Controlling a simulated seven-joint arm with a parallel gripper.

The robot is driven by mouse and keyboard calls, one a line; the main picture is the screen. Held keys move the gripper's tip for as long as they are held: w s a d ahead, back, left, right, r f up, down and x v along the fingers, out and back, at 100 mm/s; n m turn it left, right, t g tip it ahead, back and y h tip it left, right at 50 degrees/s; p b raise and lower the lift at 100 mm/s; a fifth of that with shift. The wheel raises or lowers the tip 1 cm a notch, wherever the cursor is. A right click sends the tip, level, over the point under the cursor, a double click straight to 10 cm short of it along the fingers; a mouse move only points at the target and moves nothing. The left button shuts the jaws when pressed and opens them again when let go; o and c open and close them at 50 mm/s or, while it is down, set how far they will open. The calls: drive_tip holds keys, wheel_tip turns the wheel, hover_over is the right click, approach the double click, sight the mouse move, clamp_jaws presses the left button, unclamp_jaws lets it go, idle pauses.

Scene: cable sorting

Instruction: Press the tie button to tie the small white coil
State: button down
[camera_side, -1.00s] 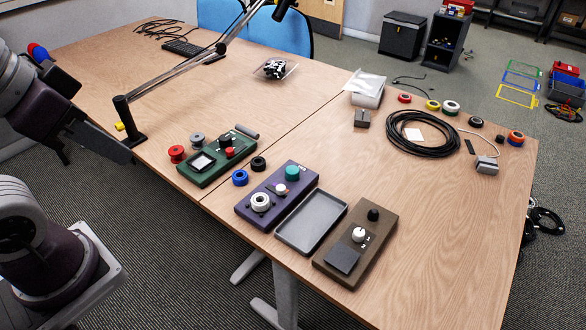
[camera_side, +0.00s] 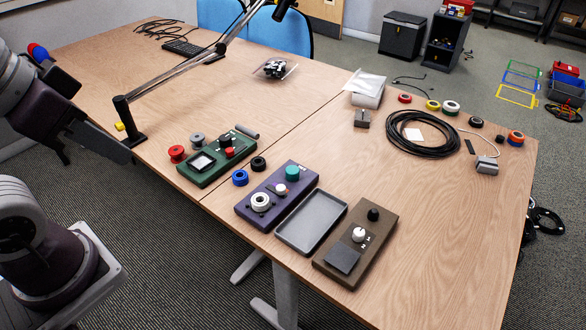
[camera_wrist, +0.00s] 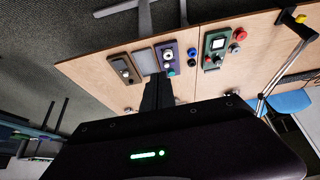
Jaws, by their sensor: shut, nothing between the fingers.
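A small white coil (camera_side: 261,202) sits on the near end of the purple box (camera_side: 243,212), around a post. The same box has a large teal button (camera_side: 292,173) at its far end and a white knob (camera_side: 280,188) between them. In the wrist view the coil (camera_wrist: 168,57) and teal button (camera_wrist: 171,72) show beyond my fingers. Which control is the tie button cannot be read. My gripper (camera_side: 126,155) is at the left, off the table edge and well away from the purple box. Its fingers (camera_wrist: 158,84) are together and empty.
A grey tray (camera_side: 286,238) and a brown box (camera_side: 340,280) stand right of the purple box. A green box (camera_side: 190,174), blue coil (camera_side: 240,178) and black coil (camera_side: 258,164) are left of it. A lamp arm (camera_side: 175,72) rises near the left edge.

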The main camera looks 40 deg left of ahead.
drive_tip(key=m+t+y, duration=0.1)
drive_tip(key=m+t, duration=0.3)
drive_tip(key=m, duration=0.4)
hover_over(291, 171)
wheel_tip(291, 171, down, 24)
drive_tip(key=shift+r, duration=0.15)
drive_tip(key=shift+s, duration=0.1)
drive_tip(key=shift+f, duration=4.4)
drive_tip(key=shift+f, duration=0.15)
